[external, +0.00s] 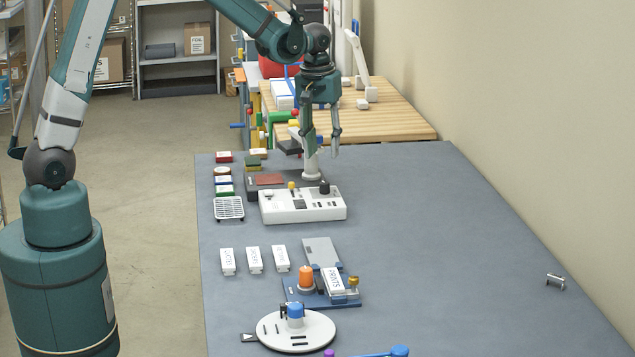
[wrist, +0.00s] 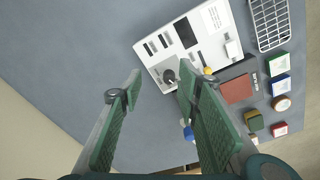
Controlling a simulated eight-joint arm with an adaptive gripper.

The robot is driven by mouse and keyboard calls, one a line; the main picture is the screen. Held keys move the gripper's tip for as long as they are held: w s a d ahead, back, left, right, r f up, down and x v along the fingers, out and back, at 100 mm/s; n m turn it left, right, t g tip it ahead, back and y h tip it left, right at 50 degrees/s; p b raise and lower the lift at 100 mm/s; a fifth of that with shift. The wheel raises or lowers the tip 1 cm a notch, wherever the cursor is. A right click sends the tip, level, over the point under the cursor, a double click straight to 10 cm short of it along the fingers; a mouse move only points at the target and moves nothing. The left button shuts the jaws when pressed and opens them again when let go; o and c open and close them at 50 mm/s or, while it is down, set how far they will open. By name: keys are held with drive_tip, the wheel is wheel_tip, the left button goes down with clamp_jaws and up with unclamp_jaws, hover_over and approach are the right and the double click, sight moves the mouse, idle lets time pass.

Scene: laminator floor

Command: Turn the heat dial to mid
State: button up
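A white control box (external: 302,206) sits on the grey table; in the wrist view the box (wrist: 205,45) lies tilted, with dark slots and a display on top. It carries a black round knob (external: 324,188), which looks like the heat dial, and a smaller yellow knob (external: 292,186). The black knob (wrist: 169,76) shows between my fingertips in the wrist view, beyond them; the yellow knob (wrist: 208,70) is to its right. My gripper (external: 322,148) is open, empty and pointing down, above and apart from the box. The dial's setting is too small to read.
Behind the box is a dark base with a reddish pad (external: 269,180) and a pale post (external: 311,165). Small colored blocks and a white rack (external: 229,208) stand left. White labeled blocks, a blue fixture (external: 318,298) and a round white plate (external: 270,332) are nearer. The table's right side is mostly clear.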

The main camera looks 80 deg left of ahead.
drive_tip(key=n+p, duration=0.2)
hover_over(325, 183)
drive_tip(key=shift+g, duration=0.4)
wheel_tip(325, 183, down, 5)
drive_tip(key=shift+a+r, duration=0.1)
drive_tip(key=shift+f, duration=0.2)
drive_tip(key=shift+f, duration=3.75)
drive_tip(key=shift+c, duration=0.6)
drive_tip(key=c, duration=0.8)
